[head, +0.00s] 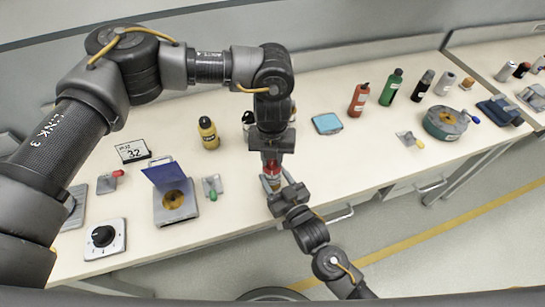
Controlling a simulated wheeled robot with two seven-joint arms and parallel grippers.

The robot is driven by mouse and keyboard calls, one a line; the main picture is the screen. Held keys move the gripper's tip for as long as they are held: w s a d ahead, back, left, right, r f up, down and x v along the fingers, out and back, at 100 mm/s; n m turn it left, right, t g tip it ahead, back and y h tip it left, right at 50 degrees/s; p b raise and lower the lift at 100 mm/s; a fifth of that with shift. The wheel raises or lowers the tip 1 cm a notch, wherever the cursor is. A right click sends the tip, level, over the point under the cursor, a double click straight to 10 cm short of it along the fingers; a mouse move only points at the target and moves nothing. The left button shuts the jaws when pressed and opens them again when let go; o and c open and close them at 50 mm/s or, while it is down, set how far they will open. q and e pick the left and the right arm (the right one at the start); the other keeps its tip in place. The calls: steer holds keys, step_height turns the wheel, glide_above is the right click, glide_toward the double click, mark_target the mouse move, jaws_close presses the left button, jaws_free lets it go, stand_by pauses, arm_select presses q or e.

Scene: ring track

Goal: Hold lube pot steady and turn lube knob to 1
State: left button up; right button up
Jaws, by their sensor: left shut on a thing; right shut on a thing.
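A small pot with a red top and a pale lower body (270,183), likely the lube pot, stands near the table's front edge. My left gripper (272,160) comes down from above and is shut at its red upper part, likely the lube knob, which it mostly hides. My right gripper (277,193) reaches in from the front, low down, and is shut on the pot's lower body. Any numbers or pointer on the knob are too small or hidden to read.
A white dial plate with a black knob (104,236) lies at the left. A blue-lidded box (175,199), a yellow bottle (208,133) and a number card (133,151) are nearby. A blue pad (327,124), several bottles and a round green device (445,124) stand to the right.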

mark_target(272, 161)
arm_select(q)
steer(key=shift+w, duration=0.1)
stand_by(0.4)
steer(key=o, duration=1)
step_height(272, 161, up, 12)
steer(key=shift+r, duration=0.1)
